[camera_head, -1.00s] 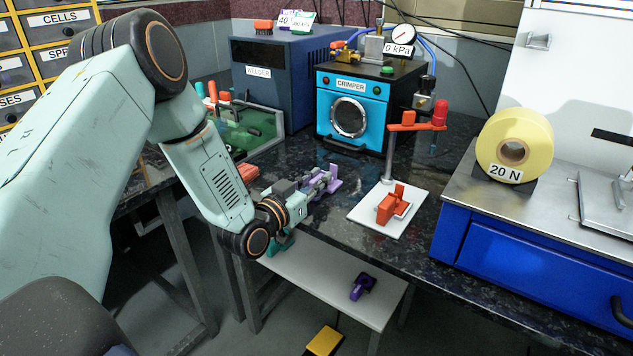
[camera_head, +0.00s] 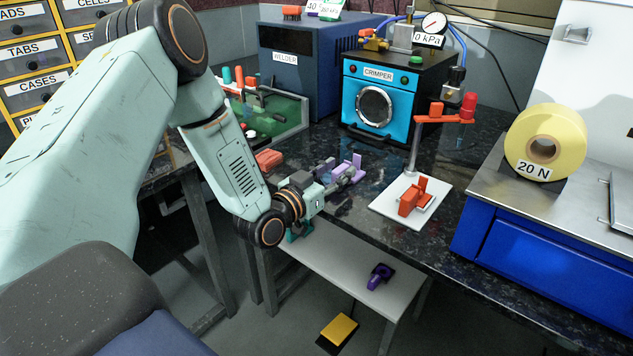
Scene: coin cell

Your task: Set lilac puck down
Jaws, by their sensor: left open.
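The lilac puck (camera_head: 356,167) is a pale purple piece with an upright tab. The fingers are open and partly cover the puck. Whether they touch it is too small to tell. My right gripper is out of view.
An orange piece on a white plate (camera_head: 383,207) stands right of the puck, beside a post with an orange arm (camera_head: 440,118). The blue crimper (camera_head: 360,95) is behind. A dark purple piece (camera_head: 380,275) lies on a lower white shelf (camera_head: 345,262). A yellow roll (camera_head: 570,140) stands right.

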